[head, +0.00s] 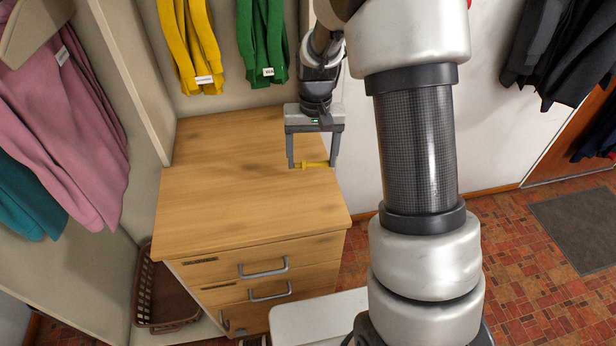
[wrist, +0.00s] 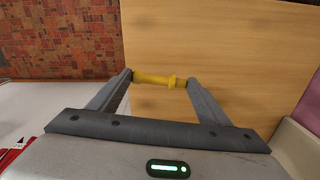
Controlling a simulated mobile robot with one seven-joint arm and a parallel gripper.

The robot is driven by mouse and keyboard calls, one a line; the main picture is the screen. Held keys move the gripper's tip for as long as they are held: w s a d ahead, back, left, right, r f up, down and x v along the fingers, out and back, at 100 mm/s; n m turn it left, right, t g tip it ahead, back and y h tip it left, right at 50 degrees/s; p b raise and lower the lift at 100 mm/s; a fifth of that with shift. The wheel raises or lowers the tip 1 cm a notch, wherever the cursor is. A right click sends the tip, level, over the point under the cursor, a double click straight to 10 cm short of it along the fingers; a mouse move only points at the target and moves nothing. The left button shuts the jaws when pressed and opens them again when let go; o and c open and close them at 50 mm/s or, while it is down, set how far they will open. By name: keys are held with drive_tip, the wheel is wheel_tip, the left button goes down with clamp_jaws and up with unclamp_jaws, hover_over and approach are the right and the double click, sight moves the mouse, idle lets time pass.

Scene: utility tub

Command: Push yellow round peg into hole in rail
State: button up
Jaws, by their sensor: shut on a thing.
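The yellow round peg (head: 315,165) is held crosswise between the two fingertips of my gripper (head: 311,166), over the back right part of the wooden dresser top. I cannot make out a rail with a hole in either view.
The dresser top (head: 235,190) is otherwise bare. Yellow (head: 190,45) and green (head: 263,40) garments hang behind it. A pink garment (head: 70,130) hangs at the left behind a panel. A brown basket (head: 165,300) stands low at the left. A white surface (head: 315,315) lies in front.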

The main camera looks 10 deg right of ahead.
drive_tip(key=shift+f, duration=3.15)
drive_tip(key=shift+f, duration=0.15)
drive_tip(key=o, duration=1)
